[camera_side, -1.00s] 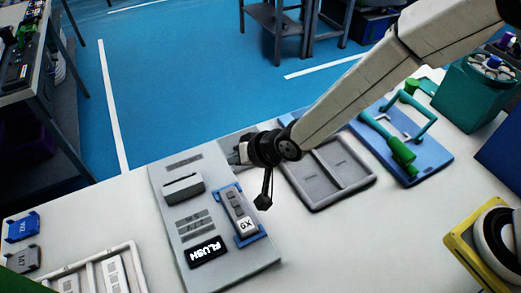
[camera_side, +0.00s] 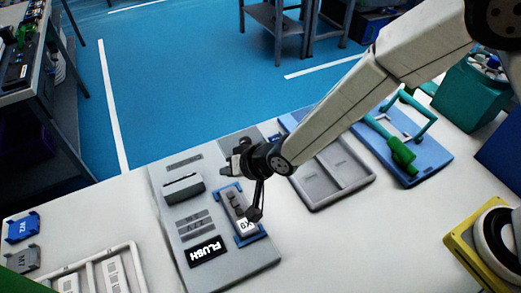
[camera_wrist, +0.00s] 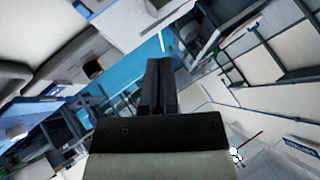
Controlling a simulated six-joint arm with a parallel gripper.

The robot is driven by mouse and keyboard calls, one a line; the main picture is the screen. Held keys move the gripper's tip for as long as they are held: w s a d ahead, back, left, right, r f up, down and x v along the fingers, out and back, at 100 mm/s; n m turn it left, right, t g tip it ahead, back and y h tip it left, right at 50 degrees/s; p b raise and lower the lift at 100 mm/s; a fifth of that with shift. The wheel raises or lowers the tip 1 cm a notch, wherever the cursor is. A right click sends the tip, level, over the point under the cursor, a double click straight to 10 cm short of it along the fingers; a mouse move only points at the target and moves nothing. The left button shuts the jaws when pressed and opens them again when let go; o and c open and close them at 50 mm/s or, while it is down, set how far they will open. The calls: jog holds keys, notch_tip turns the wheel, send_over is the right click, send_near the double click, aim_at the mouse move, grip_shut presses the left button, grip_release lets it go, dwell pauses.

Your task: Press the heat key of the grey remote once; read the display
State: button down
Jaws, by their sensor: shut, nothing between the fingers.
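The grey remote (camera_side: 236,207) sits in a blue holder (camera_side: 250,239) on the grey panel, with darker keys and a white label that seems to read X9. I cannot tell which key is heat. The black display (camera_side: 208,250) below left of it shows FLUSH in white letters. My gripper (camera_side: 228,163) is above the panel, beyond the remote's upper end, and apart from the keys. It points left and is empty. A dark part hanging from my wrist covers the remote's right edge. In the wrist view the dark fingers (camera_wrist: 159,85) are together; the remote is not recognisable there.
The grey panel (camera_side: 247,266) also carries a slotted block (camera_side: 183,188) and labelled strips. A grey two-part tray (camera_side: 325,180) and a blue tray (camera_side: 430,165) with a green-handled tool lie to the right. A white rack (camera_side: 92,272) stands at lower left.

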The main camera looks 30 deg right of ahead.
aim_at(233, 197)
jog(key=shift+f, duration=3.6)
jog(key=shift+f, duration=0.85)
jog(key=shift+r, duration=0.1)
dwell(0.6)
jog(key=shift+r, duration=0.75)
jog(key=shift+r, duration=2.5)
jog(key=shift+d, duration=0.1)
